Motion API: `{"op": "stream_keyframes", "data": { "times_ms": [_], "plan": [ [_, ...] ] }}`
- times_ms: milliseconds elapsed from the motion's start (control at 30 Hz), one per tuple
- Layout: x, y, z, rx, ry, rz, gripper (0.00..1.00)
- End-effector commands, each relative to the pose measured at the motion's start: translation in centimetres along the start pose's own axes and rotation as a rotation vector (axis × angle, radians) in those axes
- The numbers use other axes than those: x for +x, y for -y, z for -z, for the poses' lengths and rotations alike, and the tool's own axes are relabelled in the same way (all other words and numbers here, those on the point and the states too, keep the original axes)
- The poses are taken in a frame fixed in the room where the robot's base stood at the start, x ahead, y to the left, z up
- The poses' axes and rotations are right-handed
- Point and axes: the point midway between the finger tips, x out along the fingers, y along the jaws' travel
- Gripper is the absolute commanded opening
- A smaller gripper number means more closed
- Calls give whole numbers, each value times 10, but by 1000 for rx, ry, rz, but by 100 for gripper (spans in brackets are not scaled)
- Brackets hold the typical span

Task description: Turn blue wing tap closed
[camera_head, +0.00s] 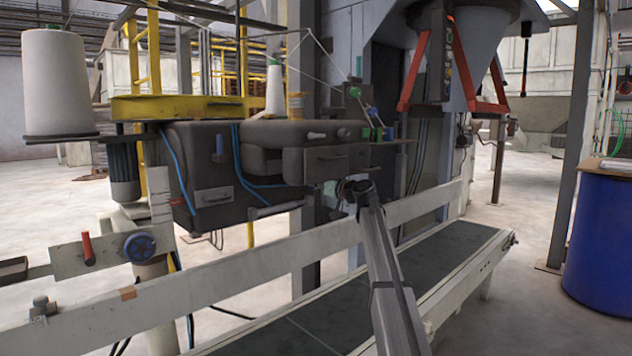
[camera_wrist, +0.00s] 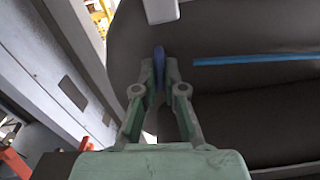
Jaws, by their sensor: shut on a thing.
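The blue wing tap (camera_wrist: 159,55) shows in the wrist view as a narrow blue piece between my fingertips, in front of a dark machine surface. My gripper (camera_wrist: 159,72) is shut on it, one finger on each side. The fingers hide part of the tap, and its base is not clear. In the head view my arm reaches up to the lower right of the dark sewing machine (camera_head: 322,163), and my fingertips cannot be made out there. A small blue piece (camera_head: 219,143) shows on the machine's left box; I cannot tell whether it is the same tap.
A pale rail (camera_head: 235,268) and the dark conveyor belt (camera_head: 330,310) run below the machine. A blue hose (camera_wrist: 255,60) lies close right of the tap in the wrist view. A blue drum (camera_head: 598,240) stands at the right. A thread cone (camera_head: 55,85) stands at the left.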

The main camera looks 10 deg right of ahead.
Motion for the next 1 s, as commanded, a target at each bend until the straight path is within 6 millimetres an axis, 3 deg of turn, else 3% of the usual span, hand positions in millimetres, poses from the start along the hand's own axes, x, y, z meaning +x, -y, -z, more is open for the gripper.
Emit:
{"op": "stream_keyframes", "data": {
  "times_ms": [1000],
  "plan": [
    [0,-2,3,949,2,0,0]
  ]
}}
